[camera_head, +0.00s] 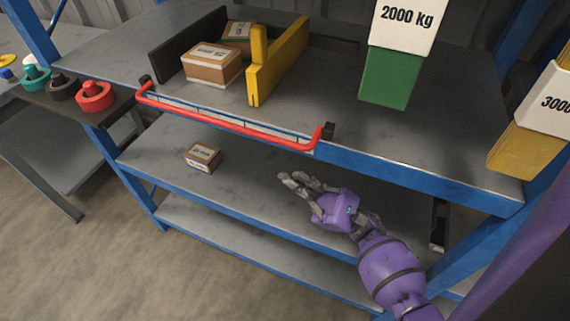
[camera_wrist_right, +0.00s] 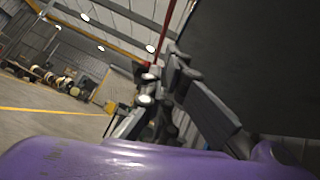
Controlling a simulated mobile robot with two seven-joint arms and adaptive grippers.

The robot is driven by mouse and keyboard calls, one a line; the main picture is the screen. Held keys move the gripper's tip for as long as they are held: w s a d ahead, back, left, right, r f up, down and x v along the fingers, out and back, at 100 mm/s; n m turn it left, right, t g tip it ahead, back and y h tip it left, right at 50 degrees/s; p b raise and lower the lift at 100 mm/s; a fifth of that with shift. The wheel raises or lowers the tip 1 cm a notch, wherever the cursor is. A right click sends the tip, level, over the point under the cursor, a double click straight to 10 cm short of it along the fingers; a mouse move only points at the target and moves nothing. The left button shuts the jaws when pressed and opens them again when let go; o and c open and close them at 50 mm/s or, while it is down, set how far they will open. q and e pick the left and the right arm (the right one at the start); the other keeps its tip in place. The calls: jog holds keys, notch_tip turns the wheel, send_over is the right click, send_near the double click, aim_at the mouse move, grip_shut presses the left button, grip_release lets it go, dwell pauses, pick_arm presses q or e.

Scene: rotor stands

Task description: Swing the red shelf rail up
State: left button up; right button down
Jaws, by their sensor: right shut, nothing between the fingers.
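The red shelf rail (camera_head: 225,123) runs along the front edge of the upper shelf in the head view. It hangs slightly below the shelf top, between a dark bracket at its left end and another dark bracket (camera_head: 328,132) at its right end. My right gripper (camera_head: 287,178) is shut and empty. In the picture it shows below the rail's right end, apart from it, in front of the gap above the middle shelf. In the right wrist view the gripper's fingers (camera_wrist_right: 155,95) show, with a thin red bar (camera_wrist_right: 165,32) beyond them. My left gripper is not in view.
Cardboard boxes (camera_head: 212,66) and a yellow divider (camera_head: 277,64) stand on the upper shelf. A small box (camera_head: 203,157) sits on the middle shelf. Red, black and teal knobs stand on a dark ledge at left. Open floor lies at lower left.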

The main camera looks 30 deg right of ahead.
pick_arm(q)
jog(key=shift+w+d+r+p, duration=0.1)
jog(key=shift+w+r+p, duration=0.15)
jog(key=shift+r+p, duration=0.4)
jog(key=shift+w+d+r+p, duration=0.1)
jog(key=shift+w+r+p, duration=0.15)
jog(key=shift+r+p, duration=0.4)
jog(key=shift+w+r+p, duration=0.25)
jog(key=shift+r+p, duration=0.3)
jog(key=shift+p, duration=0.2)
pick_arm(e)
jog(key=s+r+x, duration=0.2)
jog(key=x, duration=0.9)
jog(key=shift+w+d, duration=0.15)
jog(key=shift+d, duration=0.15)
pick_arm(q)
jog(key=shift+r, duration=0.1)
pick_arm(e)
jog(key=shift+r, duration=0.1)
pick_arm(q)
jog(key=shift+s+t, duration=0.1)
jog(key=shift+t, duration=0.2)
pick_arm(e)
jog(key=shift+w+m+t+h, duration=0.1)
jog(key=shift+m+t+h, duration=0.2)
jog(key=shift+m+t, duration=0.1)
